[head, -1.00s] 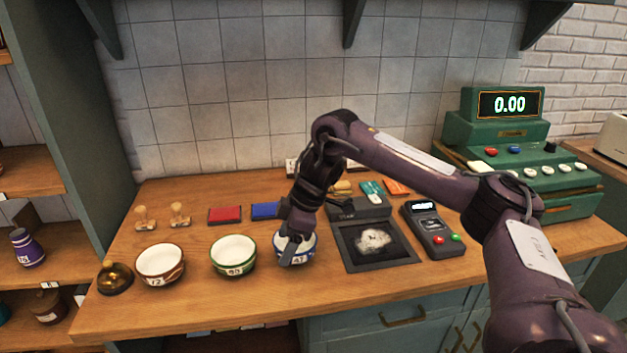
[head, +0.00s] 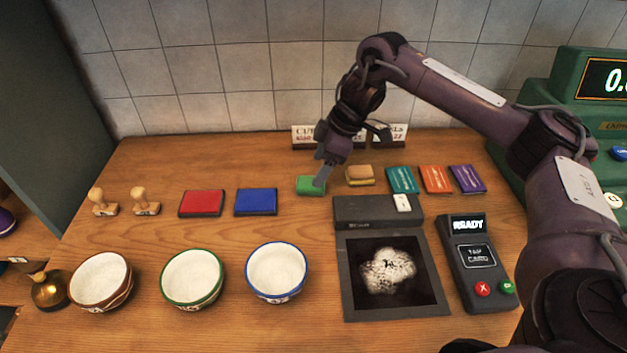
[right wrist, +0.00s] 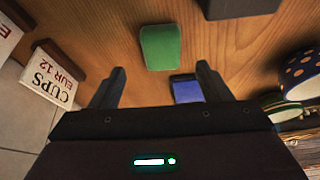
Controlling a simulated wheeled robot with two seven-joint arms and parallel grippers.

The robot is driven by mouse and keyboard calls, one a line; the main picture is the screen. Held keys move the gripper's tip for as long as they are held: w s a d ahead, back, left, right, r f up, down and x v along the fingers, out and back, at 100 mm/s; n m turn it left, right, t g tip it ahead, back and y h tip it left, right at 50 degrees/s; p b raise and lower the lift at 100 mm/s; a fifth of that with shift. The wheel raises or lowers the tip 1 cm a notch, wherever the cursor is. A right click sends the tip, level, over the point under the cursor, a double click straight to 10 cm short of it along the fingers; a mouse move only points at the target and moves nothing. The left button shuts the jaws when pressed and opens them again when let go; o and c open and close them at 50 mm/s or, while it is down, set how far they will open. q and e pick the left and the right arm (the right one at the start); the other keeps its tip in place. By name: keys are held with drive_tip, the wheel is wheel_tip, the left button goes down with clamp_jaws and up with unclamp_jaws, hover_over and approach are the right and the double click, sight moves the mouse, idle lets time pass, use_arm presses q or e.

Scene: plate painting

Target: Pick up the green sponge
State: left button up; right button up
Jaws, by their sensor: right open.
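The green sponge (head: 309,187) lies flat on the wooden counter, between the blue ink pad and a yellow-brown sponge. My right gripper (head: 323,172) is just above it in the head view and hides a little of its right side. In the right wrist view the green sponge (right wrist: 160,47) lies beyond the open, empty fingers (right wrist: 160,82), roughly centred between them. The fingers look apart from it. My left gripper is not in view.
Near the sponge are the blue ink pad (head: 256,202), the yellow-brown sponge (head: 359,175), the dark scale-like device (head: 390,272) and price signs (head: 302,137). Several bowls stand in front, including a blue-rimmed one (head: 277,271). A card terminal (head: 474,262) stands at right.

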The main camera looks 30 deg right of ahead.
sight(310, 181)
drive_tip(key=shift+a+f, duration=0.3)
drive_tip(key=shift+f, duration=0.15)
drive_tip(key=p+x, duration=0.1)
drive_tip(key=x, duration=0.2)
drive_tip(key=shift+a+f, duration=0.1)
drive_tip(key=shift+f, duration=0.2)
drive_tip(key=shift+w+a+f, duration=0.1)
drive_tip(key=shift+w+f, duration=0.05)
drive_tip(key=shift+f, duration=0.25)
drive_tip(key=c, duration=1.1)
drive_tip(key=shift+o, duration=0.2)
drive_tip(key=shift+r, duration=0.15)
